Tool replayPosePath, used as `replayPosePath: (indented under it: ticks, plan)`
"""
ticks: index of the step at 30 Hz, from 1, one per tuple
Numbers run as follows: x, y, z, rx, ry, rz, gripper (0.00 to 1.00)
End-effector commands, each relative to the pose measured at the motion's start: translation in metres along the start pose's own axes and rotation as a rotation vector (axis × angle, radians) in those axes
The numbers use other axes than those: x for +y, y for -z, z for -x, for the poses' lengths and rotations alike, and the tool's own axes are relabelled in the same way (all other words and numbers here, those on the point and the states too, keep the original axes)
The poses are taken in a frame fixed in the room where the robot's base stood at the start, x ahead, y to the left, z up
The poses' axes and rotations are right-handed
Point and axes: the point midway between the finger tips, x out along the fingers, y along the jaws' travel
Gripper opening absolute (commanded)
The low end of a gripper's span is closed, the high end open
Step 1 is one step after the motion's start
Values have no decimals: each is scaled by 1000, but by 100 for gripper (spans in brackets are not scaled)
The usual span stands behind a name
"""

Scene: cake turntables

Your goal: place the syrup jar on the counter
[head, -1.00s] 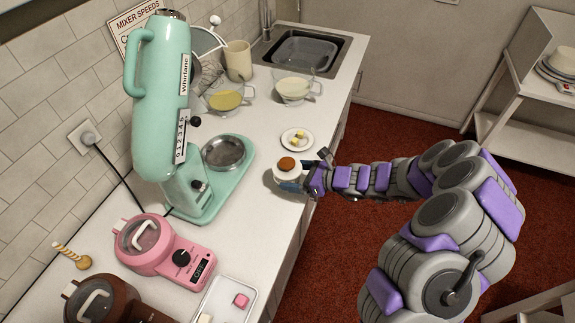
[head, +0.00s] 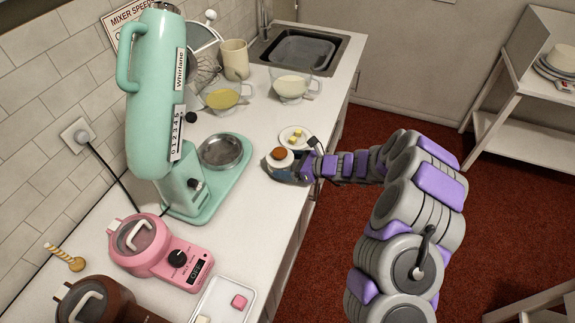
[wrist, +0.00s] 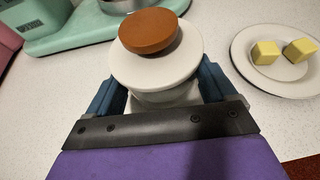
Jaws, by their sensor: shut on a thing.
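The syrup jar (head: 280,158) is a small white jar with a white lid and a round brown knob. It also shows in the wrist view (wrist: 155,70), upright between the blue fingers. My gripper (head: 291,170) is shut on the jar, one finger on each side. The jar is at the right part of the white counter (head: 245,205), near its front edge. I cannot tell whether its base touches the counter; the gripper hides it.
A plate (head: 294,139) with butter cubes stands just behind the jar. The mint mixer (head: 200,185) with its metal bowl is to the left. Pink (head: 160,250) and brown (head: 100,305) appliances and a white tray (head: 222,300) are nearer. Glass jugs (head: 291,86) stand farther back. Bare counter lies between mixer and jar.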

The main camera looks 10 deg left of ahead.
Motion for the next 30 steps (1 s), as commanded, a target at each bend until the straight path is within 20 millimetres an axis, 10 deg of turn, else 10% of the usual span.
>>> replayPosePath:
  ticks: [4,5,9,20,30]
  plan:
    - [0,0,0,-1,0,0,31]
    - [0,0,0,0,0,0,85]
    - [0,0,0,0,0,1,99]
    - [-1,-1,7,-1,3,-1,100]
    - [-2,-2,72,-2,6,-1,100]
